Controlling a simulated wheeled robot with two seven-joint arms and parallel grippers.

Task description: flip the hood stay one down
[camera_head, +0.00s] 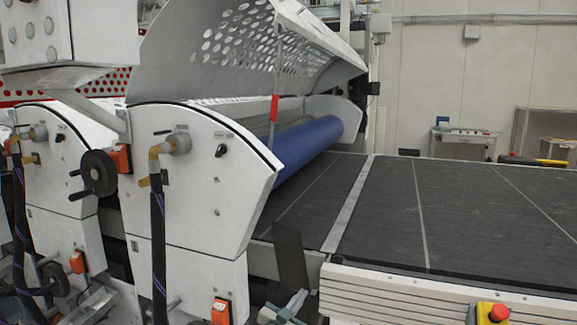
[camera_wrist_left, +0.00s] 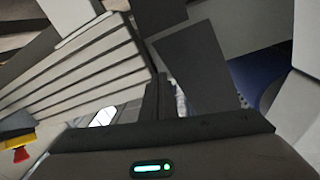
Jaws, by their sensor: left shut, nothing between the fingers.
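The stay cannot be made out in the left wrist view. My right gripper is not in view.
A blue roller (camera_head: 308,147) lies under the hood beside the dark conveyor belt (camera_head: 460,210). A dark upright plate (camera_head: 290,258) stands close to my left gripper and also shows in the wrist view (camera_wrist_left: 195,68). A red emergency button (camera_head: 498,312) is at front right.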

